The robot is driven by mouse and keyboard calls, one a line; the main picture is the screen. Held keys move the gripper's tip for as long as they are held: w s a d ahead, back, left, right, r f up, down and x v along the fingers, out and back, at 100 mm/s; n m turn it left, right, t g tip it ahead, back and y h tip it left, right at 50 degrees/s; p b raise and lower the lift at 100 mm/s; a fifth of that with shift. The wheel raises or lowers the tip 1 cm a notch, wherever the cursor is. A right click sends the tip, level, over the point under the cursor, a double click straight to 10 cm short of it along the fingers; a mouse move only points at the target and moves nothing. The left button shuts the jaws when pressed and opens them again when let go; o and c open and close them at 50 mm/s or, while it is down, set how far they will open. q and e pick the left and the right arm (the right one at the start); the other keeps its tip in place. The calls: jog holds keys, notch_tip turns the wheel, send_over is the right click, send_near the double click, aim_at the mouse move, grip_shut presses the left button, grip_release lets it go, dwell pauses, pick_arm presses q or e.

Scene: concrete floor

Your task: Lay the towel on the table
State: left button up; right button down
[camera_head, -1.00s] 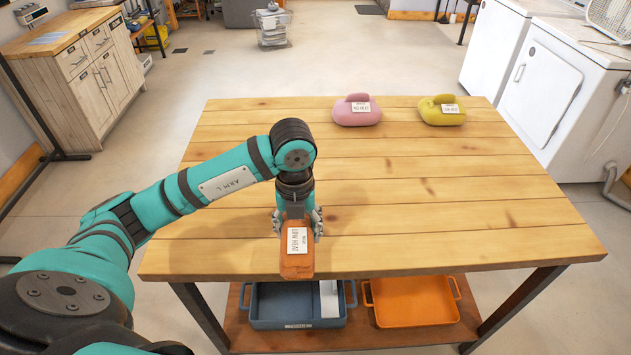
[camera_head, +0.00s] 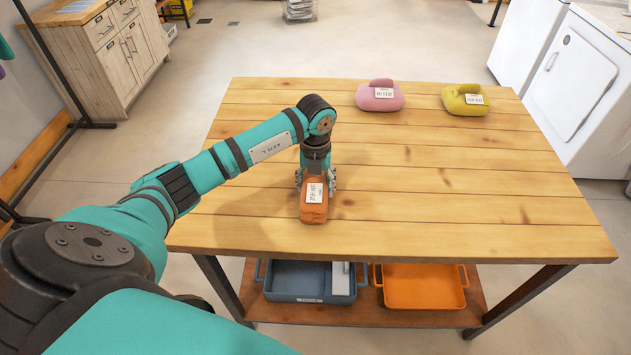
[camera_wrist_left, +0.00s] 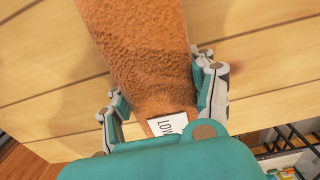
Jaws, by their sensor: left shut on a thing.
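An orange-brown folded towel (camera_head: 314,206) with a white "LOW HEAT" label is at the near left part of the wooden table (camera_head: 420,190). My left gripper (camera_head: 315,183) points down and is shut on the towel. In the left wrist view the towel (camera_wrist_left: 140,50) runs between the two fingers (camera_wrist_left: 160,110), with tabletop behind it. I cannot tell whether the towel touches the tabletop. My right gripper does not show.
A pink towel (camera_head: 380,98) and a yellow-green towel (camera_head: 465,101), both labelled, lie at the table's far edge. A blue tray (camera_head: 300,282) and an orange tray (camera_head: 425,290) sit on the lower shelf. The table's middle and right are bare.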

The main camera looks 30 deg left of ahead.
aim_at(316, 178)
pick_arm(q)
jog(key=shift+f, duration=0.2)
jog(key=o, duration=1.3)
jog(key=shift+r, duration=0.1)
jog(key=shift+c, duration=0.2)
jog(key=shift+r, duration=0.4)
notch_tip(316, 178, up, 12)
jog(key=b, duration=0.2)
jog(key=shift+f+b, duration=0.2)
jog(key=shift+b, duration=0.15)
